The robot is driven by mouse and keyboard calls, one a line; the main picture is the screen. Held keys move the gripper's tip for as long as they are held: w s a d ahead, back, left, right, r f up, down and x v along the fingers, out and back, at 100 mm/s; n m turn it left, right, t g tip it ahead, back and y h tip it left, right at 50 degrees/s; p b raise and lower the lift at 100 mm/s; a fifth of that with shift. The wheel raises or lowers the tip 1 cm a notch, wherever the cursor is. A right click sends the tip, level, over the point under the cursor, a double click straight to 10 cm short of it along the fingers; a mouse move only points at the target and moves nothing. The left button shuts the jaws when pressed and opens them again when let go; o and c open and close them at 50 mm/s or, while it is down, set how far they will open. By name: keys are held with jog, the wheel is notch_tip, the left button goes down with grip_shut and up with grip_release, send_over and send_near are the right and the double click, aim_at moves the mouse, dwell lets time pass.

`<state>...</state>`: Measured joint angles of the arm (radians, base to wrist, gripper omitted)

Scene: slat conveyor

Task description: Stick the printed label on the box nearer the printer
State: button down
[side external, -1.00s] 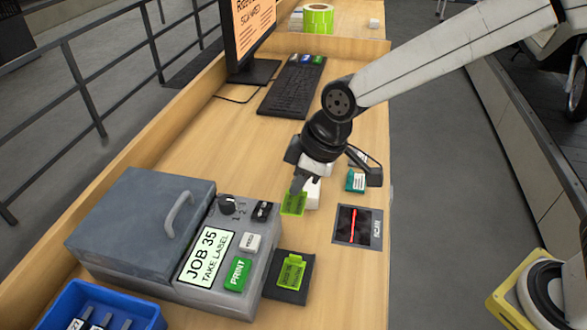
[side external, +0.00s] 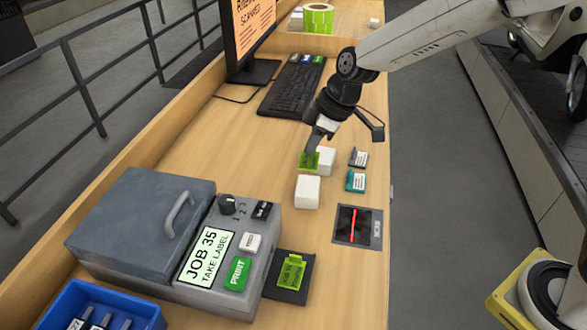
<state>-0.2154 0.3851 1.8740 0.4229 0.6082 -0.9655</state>
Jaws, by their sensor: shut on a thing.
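Two plain white boxes stand on the wooden bench. The box nearer the printer (side external: 307,191) shows no label on the faces in view. The other white box (side external: 325,161) stands just behind it, slightly right. The grey printer (side external: 215,250) is at the lower left, its screen reading "JOB 35 TAKE LABEL". My gripper (side external: 313,150) points down and is shut on a yellow-green label (side external: 310,161), beside the left of the farther box. Whether the label touches that box I cannot tell. Another yellow-green printed label (side external: 290,272) lies on the black pad (side external: 287,293) beside the printer.
Two small tags, dark (side external: 358,158) and teal (side external: 355,181), lie right of the boxes. A scan plate (side external: 345,237) with a red line is nearer. A keyboard (side external: 290,90) and monitor (side external: 247,30) stand behind. A blue bin (side external: 140,315) is at the lower left.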

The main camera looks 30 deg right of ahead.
aim_at(306, 178)
jog(key=shift+f, duration=0.15)
jog(key=shift+f, duration=2.85)
jog(key=shift+f, duration=0.55)
dwell(2.1)
jog(key=shift+c, duration=1.8)
grip_release()
jog(key=shift+r, duration=0.15)
jog(key=shift+r, duration=3.45)
